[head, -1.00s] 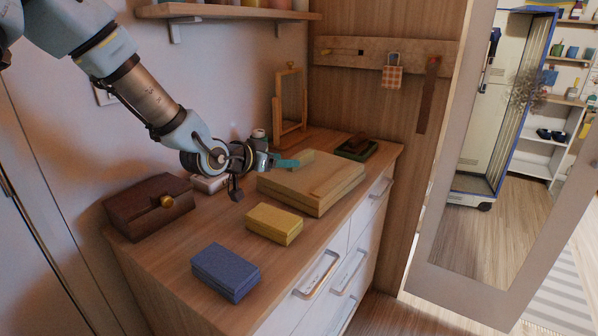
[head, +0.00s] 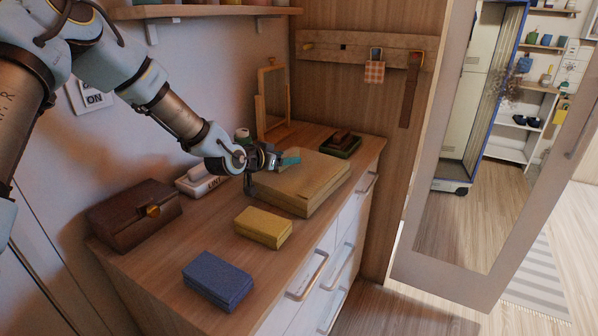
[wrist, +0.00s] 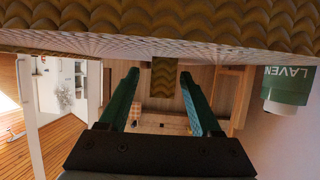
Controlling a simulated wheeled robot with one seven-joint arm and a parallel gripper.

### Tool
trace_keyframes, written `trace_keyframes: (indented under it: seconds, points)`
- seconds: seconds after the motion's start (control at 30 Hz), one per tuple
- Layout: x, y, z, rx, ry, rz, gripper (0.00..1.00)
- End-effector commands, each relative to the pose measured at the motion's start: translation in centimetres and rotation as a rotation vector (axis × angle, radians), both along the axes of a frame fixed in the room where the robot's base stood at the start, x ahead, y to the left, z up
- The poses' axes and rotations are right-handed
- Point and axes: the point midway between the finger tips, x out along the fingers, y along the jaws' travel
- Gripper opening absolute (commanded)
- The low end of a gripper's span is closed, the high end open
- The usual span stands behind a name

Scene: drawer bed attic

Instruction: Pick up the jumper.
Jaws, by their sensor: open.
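The jumper looks like the large tan folded slab (head: 305,185) lying flat on the dresser. In the wrist view its knitted surface (wrist: 150,42) fills the top edge, in a picture that appears upside down. A small raised mustard knit block (wrist: 165,78) stands on it, seen between my fingers. My gripper (head: 290,157) is over the slab's back left part, with teal fingers apart. In the wrist view my gripper (wrist: 159,74) is open and shows the block between the finger lines. I cannot tell whether the fingers touch it. The head view mostly hides the block behind my gripper.
On the dresser (head: 180,245) are a yellow folded stack (head: 263,226), a blue one (head: 218,280), a brown box (head: 135,213), a white LINT box (head: 195,182), a mirror (head: 272,105) and a green tray (head: 340,147). A lavender bottle (wrist: 286,84) is near my gripper.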

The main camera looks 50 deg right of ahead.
Motion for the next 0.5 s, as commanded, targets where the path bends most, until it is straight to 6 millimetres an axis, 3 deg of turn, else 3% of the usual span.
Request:
trace_keyframes:
  seconds: [0.37,0.5]
  points:
    - [0.19,-0.93,-0.47,0.000,0.000,0.000,0.64]
    - [0.18,-0.92,-0.48,0.001,0.000,0.000,0.48]
